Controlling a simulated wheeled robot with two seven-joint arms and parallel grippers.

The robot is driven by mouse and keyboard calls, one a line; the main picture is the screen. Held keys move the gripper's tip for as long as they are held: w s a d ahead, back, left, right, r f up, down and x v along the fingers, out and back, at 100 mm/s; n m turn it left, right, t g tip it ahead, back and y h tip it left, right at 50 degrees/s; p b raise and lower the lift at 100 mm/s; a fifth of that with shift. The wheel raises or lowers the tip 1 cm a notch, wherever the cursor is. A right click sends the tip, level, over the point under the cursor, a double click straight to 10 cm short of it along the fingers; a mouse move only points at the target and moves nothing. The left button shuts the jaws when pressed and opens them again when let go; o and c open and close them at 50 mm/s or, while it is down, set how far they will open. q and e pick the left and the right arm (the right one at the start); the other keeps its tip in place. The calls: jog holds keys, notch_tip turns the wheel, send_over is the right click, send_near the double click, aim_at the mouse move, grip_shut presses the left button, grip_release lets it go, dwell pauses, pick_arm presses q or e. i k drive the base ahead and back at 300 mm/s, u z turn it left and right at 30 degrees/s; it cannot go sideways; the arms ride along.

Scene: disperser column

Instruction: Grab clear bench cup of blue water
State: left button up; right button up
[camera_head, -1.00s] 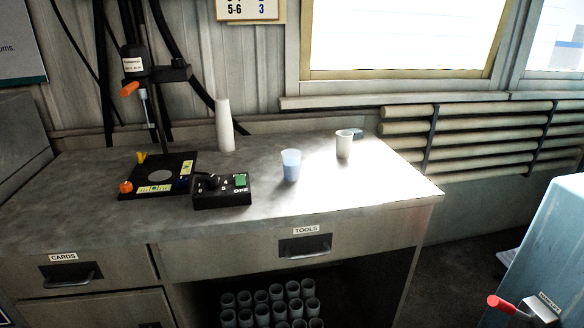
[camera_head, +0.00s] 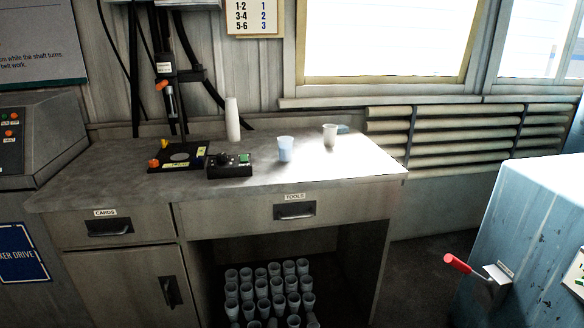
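The clear cup of blue water (camera_head: 285,149) stands upright on the grey bench (camera_head: 350,169), right of the black control box. A whitish cup (camera_head: 330,135) stands behind it to the right, near the back of the bench; its contents cannot be made out. Neither of my grippers shows in the head view.
On the bench are a control box (camera_head: 230,166), a black disperser base (camera_head: 178,157) and a tall white stack (camera_head: 233,119). Several cups (camera_head: 262,289) stand in the open space below. A blue cabinet with a red-handled lever (camera_head: 458,263) stands at right. Floor shows between.

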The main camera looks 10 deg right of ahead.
aim_at(285, 144)
jog(key=u, duration=3.55)
jog(key=i, duration=0.1)
jog(key=z, duration=2.5)
jog(key=i, duration=1)
jog(key=z, duration=0.1)
